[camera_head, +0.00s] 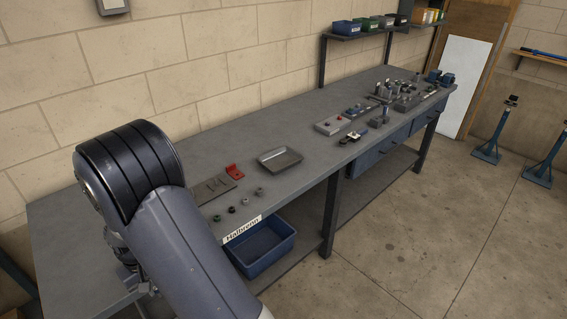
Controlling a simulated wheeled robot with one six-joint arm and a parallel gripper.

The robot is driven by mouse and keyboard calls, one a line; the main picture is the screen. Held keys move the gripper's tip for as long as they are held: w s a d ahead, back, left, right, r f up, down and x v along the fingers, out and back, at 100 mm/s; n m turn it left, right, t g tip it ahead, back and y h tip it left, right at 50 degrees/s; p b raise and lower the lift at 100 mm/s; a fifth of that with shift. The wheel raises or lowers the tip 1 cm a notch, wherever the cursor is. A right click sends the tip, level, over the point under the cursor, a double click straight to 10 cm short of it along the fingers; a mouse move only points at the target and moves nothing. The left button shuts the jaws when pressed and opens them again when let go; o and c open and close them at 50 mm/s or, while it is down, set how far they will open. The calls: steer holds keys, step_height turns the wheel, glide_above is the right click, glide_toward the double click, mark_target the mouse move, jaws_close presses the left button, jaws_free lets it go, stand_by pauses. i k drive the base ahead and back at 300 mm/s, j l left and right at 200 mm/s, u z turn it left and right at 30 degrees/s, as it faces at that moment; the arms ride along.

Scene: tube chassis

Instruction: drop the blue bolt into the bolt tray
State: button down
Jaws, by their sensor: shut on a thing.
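A shallow grey metal tray (280,160), which looks like the bolt tray, lies on the workbench right of the red piece. It looks empty. My gripper (142,287) shows only in part at the lower left, low beside my arm and near the bench's front edge, well left of the tray. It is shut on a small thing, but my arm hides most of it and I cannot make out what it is. I cannot pick out a blue bolt on the bench.
Several small round parts (245,201) lie near the front edge, by a flat plate (213,189) and a red block (235,172). A blue bin (262,247) sits below the bench. Tools and fixtures (385,95) crowd the far end. The bench behind the tray is clear.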

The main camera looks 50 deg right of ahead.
mark_target(285, 162)
steer(key=z, duration=1.05)
steer(key=i+j+z, duration=0.15)
steer(key=z, duration=0.25)
steer(key=i+j+z, duration=0.2)
steer(key=z, duration=0.25)
steer(key=i+l+u, duration=0.2)
steer(key=l+u, duration=0.25)
steer(key=l, duration=0.45)
steer(key=l+u, duration=0.5)
steer(key=l, duration=0.45)
steer(key=i, duration=1)
